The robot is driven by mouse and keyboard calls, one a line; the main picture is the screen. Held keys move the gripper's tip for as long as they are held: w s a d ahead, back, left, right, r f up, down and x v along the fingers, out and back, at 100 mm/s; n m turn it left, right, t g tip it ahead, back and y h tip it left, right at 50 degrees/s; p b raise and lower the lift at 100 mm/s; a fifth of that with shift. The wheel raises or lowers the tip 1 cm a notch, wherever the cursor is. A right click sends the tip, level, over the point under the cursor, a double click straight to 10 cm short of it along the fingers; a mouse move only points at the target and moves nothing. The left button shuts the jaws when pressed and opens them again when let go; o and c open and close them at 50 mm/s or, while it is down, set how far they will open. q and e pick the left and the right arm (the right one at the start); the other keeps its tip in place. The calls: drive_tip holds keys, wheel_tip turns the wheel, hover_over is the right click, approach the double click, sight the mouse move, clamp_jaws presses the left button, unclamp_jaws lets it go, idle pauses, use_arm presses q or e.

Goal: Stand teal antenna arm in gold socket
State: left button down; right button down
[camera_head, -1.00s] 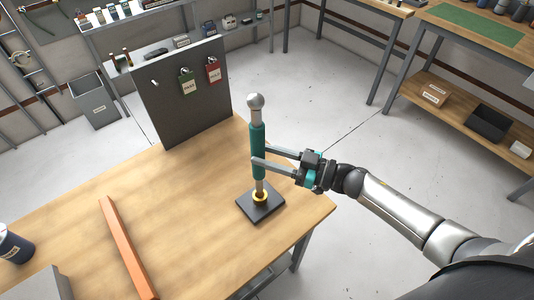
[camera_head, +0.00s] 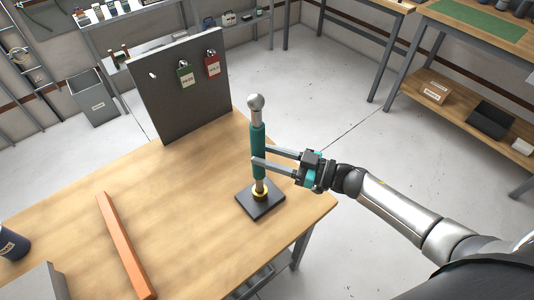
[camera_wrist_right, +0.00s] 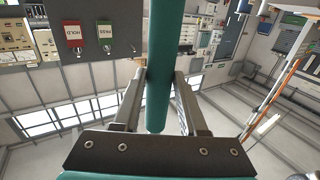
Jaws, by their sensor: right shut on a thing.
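The teal antenna arm (camera_head: 258,137) stands about upright, with a grey ball on top and a bare metal shaft below its teal sleeve. The shaft's lower end is at the gold socket (camera_head: 261,194) on a dark square base (camera_head: 265,210); how deep it sits is hidden by the ring. My right gripper (camera_head: 260,154) is shut on the teal sleeve, coming from the right. In the right wrist view the teal arm (camera_wrist_right: 164,60) passes between my right fingers (camera_wrist_right: 160,90). My left gripper is not in view.
The base is near the wooden table's (camera_head: 185,190) right edge. A dark upright panel (camera_head: 180,105) with green and red tags stands behind. An orange bar (camera_head: 125,245) lies at left, with a dark cup (camera_head: 12,245) beyond it. The table between bar and base is clear.

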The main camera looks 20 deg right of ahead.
drive_tip(key=shift+f, duration=0.2)
drive_tip(key=c, duration=0.7)
unclamp_jaws()
drive_tip(key=o, duration=0.3)
drive_tip(key=shift+o, duration=0.2)
drive_tip(key=b+v, duration=0.1)
drive_tip(key=v, duration=1.4)
drive_tip(key=shift+f, duration=0.1)
